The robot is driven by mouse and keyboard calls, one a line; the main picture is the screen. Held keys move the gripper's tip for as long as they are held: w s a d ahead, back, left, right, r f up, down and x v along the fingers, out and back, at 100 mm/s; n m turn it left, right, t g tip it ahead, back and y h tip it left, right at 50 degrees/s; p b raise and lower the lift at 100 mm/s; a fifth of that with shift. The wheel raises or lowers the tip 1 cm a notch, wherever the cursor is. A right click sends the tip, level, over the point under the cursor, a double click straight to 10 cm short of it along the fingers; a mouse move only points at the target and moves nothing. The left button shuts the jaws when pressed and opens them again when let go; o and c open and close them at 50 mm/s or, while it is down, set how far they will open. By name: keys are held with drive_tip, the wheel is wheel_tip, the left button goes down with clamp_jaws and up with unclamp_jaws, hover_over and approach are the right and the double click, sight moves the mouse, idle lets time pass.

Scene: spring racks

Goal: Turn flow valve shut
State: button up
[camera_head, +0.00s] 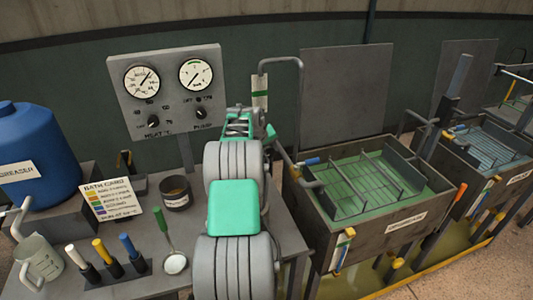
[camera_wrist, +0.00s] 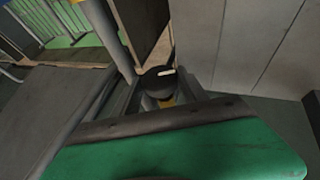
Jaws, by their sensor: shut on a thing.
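A dark round knob (camera_wrist: 158,80) with a white mark, apparently the flow valve, shows in the wrist view beside a grey pipe (camera_wrist: 108,36). My gripper (camera_wrist: 160,98) is shut on this knob, with a finger on each side. Something yellow shows just below the knob. My arm hides the knob there. A white and green tag (camera_head: 260,93) hangs on the pipe.
The gauge panel (camera_head: 164,92) stands behind and left of my arm. A green-liquid tank (camera_head: 405,222) with a rack in it is to the right. A blue drum (camera_head: 38,150), sign card (camera_head: 112,198), ladle (camera_head: 175,263) and coloured-handled tools (camera_head: 105,250) crowd the bench's left.

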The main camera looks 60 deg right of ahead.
drive_tip(key=shift+s+d+r+t+y, duration=0.1)
drive_tip(key=shift+s+d+t+y, duration=0.15)
drive_tip(key=shift+t+y, duration=0.35)
drive_tip(key=shift+s+r+m+t+y+p, duration=0.1)
drive_tip(key=shift+r+m+t+y+p, duration=0.25)
drive_tip(key=shift+t+y+p, duration=0.4)
drive_tip(key=t+y+p, duration=0.1)
drive_tip(key=p, duration=0.2)
drive_tip(key=shift+d+f+m, duration=0.1)
drive_tip(key=shift+d+m, duration=0.05)
drive_tip(key=shift+m, duration=0.1)
drive_tip(key=shift+f+t+y+p, duration=0.2)
drive_tip(key=shift+y+p, duration=0.25)
drive_tip(key=shift+p, duration=0.4)
drive_tip(key=shift+f, duration=0.1)
drive_tip(key=o, duration=1.3)
drive_tip(key=shift+o, duration=0.2)
